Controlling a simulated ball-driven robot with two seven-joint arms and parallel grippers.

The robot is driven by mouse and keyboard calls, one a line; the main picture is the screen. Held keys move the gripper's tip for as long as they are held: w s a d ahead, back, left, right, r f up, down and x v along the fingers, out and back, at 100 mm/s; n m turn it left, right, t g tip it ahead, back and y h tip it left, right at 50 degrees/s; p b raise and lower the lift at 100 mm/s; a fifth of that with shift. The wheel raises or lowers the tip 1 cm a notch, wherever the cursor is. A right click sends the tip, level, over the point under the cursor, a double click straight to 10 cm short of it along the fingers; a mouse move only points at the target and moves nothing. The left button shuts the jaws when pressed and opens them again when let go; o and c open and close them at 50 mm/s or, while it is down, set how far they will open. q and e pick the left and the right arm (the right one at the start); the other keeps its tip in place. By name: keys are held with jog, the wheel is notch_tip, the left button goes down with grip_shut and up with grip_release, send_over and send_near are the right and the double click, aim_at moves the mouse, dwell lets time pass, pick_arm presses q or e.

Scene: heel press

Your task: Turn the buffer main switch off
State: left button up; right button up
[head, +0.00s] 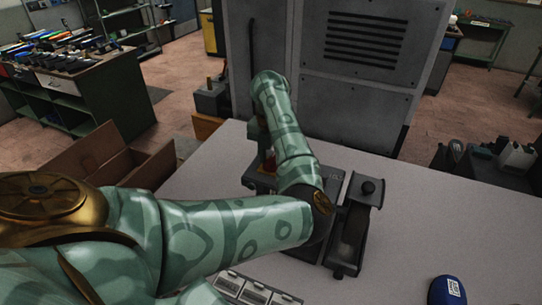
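The buffer is likely the dark machine (336,180) on the pale table, mostly behind my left arm. A small red and yellow part (268,164) shows at its left side, possibly the main switch; its setting is too small to read. My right gripper is not in view.
A blue cap-like item (446,291) and a tray of small pieces (254,291) lie in front on the table (410,240). A large grey cabinet (364,60) stands behind; an open cardboard box (110,160) is left.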

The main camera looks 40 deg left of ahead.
pick_arm(q)
grip_shut()
jog(key=shift+n, duration=0.3)
jog(key=n+b, duration=0.2)
jog(key=n, duration=0.2)
jog(key=shift+w+d, duration=0.1)
jog(key=shift+n+b, duration=0.75)
jog(key=shift+n, duration=1.35)
grip_release()
jog(key=shift+w, duration=0.1)
